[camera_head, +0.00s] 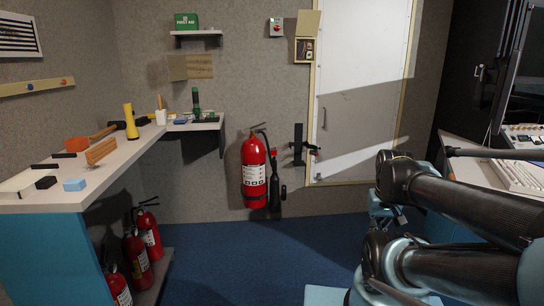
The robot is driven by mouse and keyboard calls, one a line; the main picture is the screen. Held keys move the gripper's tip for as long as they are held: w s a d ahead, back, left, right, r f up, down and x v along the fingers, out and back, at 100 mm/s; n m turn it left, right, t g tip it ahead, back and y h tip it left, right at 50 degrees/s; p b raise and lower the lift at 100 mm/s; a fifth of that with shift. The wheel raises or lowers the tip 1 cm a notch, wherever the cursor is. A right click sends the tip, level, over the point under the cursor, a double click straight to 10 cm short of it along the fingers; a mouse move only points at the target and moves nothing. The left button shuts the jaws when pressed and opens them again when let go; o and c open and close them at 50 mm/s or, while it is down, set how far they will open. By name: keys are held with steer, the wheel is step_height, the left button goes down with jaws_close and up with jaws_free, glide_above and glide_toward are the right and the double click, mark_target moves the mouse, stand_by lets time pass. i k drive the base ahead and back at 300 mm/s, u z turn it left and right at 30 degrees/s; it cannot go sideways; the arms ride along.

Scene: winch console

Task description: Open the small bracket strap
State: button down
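A small black bracket (299,146) is fixed to the back wall, left of the white door. It holds no extinguisher. A short dark piece, apparently its strap (313,150), sticks out to the right; whether it is latched or loose is too small to tell. A large red fire extinguisher (254,172) hangs on the wall just left of it, with a black hose and horn. My arm reaches in from the lower right. What appears to be my gripper (388,212) is low, right of the bracket and well apart from it, partly hidden by my arm. Its fingers cannot be made out clearly.
A workbench (146,152) with tools and blocks runs along the left. Several red extinguishers (148,236) stand under it. A console (512,174) with a keyboard is at the right. The blue floor (262,262) before the back wall is clear. The door (362,90) is shut.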

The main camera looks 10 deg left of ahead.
mark_target(315, 148)
steer(key=u, duration=1.65)
steer(key=i, duration=1.7)
steer(key=z, duration=2.35)
steer(key=i, duration=0.95)
steer(key=u, duration=0.05)
